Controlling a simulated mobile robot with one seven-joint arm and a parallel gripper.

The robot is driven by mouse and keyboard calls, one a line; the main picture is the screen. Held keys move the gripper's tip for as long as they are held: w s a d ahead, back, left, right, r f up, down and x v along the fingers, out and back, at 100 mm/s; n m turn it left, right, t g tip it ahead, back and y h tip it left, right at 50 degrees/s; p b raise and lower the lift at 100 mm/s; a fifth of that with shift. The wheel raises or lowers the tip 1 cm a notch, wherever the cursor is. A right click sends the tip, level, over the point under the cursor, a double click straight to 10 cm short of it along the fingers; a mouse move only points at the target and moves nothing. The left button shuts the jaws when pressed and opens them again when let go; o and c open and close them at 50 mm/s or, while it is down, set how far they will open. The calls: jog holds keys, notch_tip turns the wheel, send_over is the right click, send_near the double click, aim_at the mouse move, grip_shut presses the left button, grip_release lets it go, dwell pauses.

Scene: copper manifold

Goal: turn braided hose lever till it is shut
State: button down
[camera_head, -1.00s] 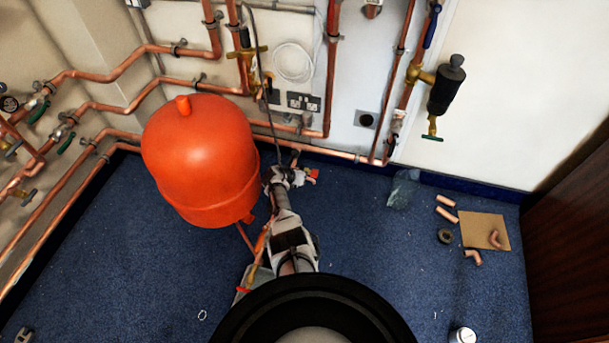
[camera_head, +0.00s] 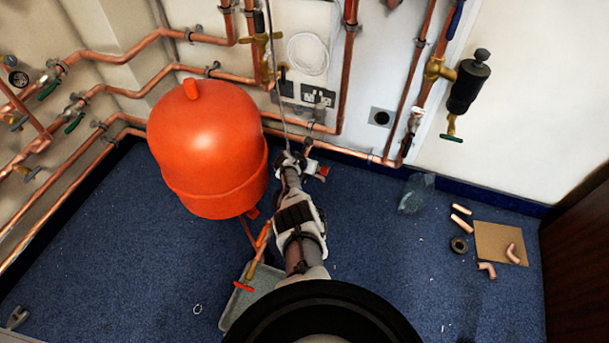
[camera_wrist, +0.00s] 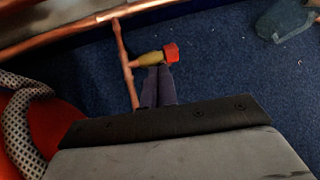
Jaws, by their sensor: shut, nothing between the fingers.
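A grey braided hose (camera_wrist: 22,125) curves along the left edge of the wrist view. In the head view, a thin grey line that may be this hose (camera_head: 274,70) runs down the wall towards my gripper. A brass fitting (camera_wrist: 149,59) with a red end (camera_wrist: 171,52) sits on a short copper branch pipe, just beyond my fingertips; the red part also shows in the head view (camera_head: 322,172). I cannot tell whether this red part is the hose's lever. My gripper (camera_wrist: 157,72) is shut and empty, its dark fingers close to the brass fitting; contact is unclear.
A large red tank (camera_head: 208,145) stands left of my arm. Copper pipes (camera_head: 345,150) run low along the wall behind. A brass valve with a red handle (camera_head: 243,286) hangs over a grey tray (camera_head: 232,311). Blue carpet at right is mostly free before loose fittings (camera_head: 487,270).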

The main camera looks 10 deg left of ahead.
jog(key=shift+w+f+b, duration=0.3)
jog(key=shift+f+b, duration=0.05)
jog(key=shift+b, duration=0.15)
dwell(0.4)
notch_tip(320, 180, up, 14)
jog(key=a+p, duration=0.2)
jog(key=p, duration=0.9)
jog(key=shift+w, duration=0.25)
jog(key=shift+f, duration=0.1)
